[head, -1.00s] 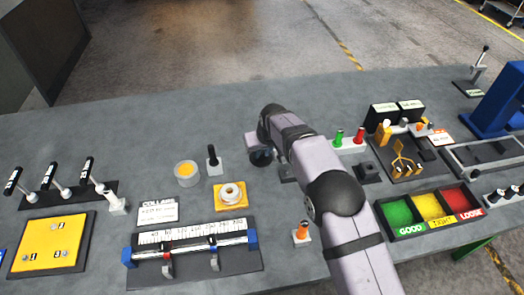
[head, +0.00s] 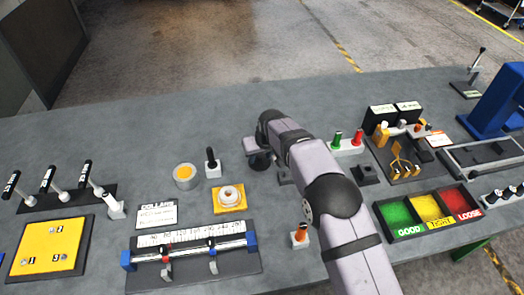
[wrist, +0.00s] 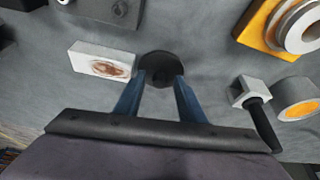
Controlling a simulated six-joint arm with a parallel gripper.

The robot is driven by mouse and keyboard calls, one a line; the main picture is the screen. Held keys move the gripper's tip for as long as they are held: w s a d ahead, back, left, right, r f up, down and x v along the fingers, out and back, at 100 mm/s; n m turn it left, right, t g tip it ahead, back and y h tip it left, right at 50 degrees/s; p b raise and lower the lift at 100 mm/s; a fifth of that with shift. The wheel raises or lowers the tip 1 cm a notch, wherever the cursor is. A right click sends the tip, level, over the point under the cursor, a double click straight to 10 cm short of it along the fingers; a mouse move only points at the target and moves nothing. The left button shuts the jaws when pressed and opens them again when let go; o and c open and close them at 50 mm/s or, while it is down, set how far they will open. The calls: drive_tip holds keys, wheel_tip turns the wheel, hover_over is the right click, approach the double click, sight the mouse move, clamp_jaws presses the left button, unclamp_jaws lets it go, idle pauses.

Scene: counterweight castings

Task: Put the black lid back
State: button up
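The black lid (wrist: 159,58) is a round dark disc just beyond my fingertips in the wrist view. My gripper (wrist: 162,82) has its two blue fingers apart, with their tips over the near part of the lid. I see no clear contact with it. In the head view my gripper (head: 259,160) is low over the bench and mostly hides the lid. A round grey pot (head: 186,177) with a yellow top face stands uncovered to the left. The pot also shows at the right of the wrist view (wrist: 300,112).
A black-handled lever on a white block (head: 211,163) stands between the pot and my gripper. A white ring on a yellow plate (head: 229,198) is in front of it. A white block (wrist: 100,60) lies beside the lid. The bench behind is clear.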

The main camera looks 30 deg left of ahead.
drive_tip(key=b+v, duration=0.4)
drive_tip(key=v, duration=0.8)
drive_tip(key=shift+r, duration=0.1)
drive_tip(key=w+d+f+m+h, duration=0.2)
drive_tip(key=d+m, duration=0.3)
drive_tip(key=d, duration=2.4)
drive_tip(key=s+d+f+m+g, duration=0.1)
drive_tip(key=s+d+f+m, duration=0.1)
drive_tip(key=s+d, duration=0.7)
drive_tip(key=s+d+f+m+g+h, duration=0.1)
drive_tip(key=s+d+f+m, duration=0.2)
drive_tip(key=s+d, duration=0.7)
drive_tip(key=shift+d+f+m+g+h, duration=0.3)
drive_tip(key=shift+g, duration=0.1)
drive_tip(key=shift+o, duration=0.5)
drive_tip(key=shift+s, duration=0.2)
